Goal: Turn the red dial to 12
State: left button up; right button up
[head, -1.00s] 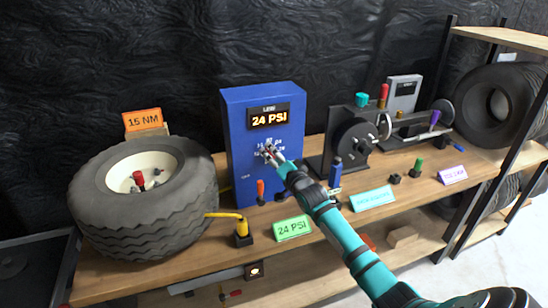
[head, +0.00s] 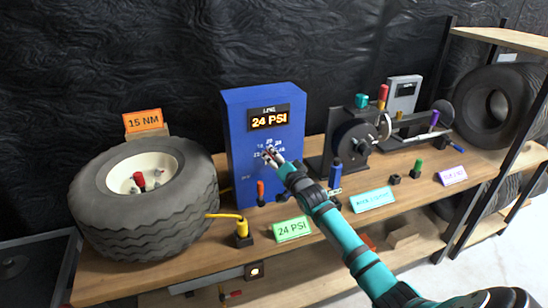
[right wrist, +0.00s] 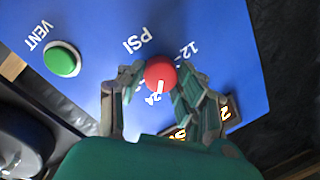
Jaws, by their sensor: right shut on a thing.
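The red dial (right wrist: 160,73) is on the front of a blue box (head: 240,145) at the middle of the bench. In the right wrist view its white pointer points at the printed 24, and a 12 is printed to the right. The display (head: 269,117) on the box reads 24 PSI. My right gripper (right wrist: 158,80) is shut on the dial, one finger on each side. In the head view the right gripper (head: 271,156) covers the dial. My left gripper is not in view.
A green VENT button (right wrist: 62,60) is on the same panel. A tyre (head: 145,200) lies left of the box, and a machine with a dark disc (head: 353,143) stands to its right. A green 24 PSI sign (head: 292,229) and small tools line the bench front.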

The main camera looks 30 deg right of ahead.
jog(key=n+p, duration=0.2)
jog(key=n, duration=0.2)
jog(key=n+g+p, duration=0.1)
jog(key=n+p, duration=0.2)
jog(key=n, duration=0.1)
jog(key=shift+a+r+n, duration=0.1)
jog(key=shift+r+n, duration=0.1)
jog(key=shift+n, duration=0.2)
jog(key=shift+n+h+p, duration=0.3)
jog(key=shift+n+h, duration=0.1)
jog(key=shift+n, duration=0.8)
jog(key=shift+n+g, duration=0.3)
jog(key=shift+n, duration=0.9)
jog(key=n+h, duration=0.1)
jog(key=n, duration=0.2)
jog(key=shift+a+f, duration=0.1)
jog(key=n, duration=0.3)
jog(key=shift+h, duration=0.3)
jog(key=n+b, duration=0.1)
jog(key=n, duration=0.3)
jog(key=shift+h, duration=0.3)
jog(key=shift+a+n, duration=0.1)
jog(key=shift+n, duration=0.2)
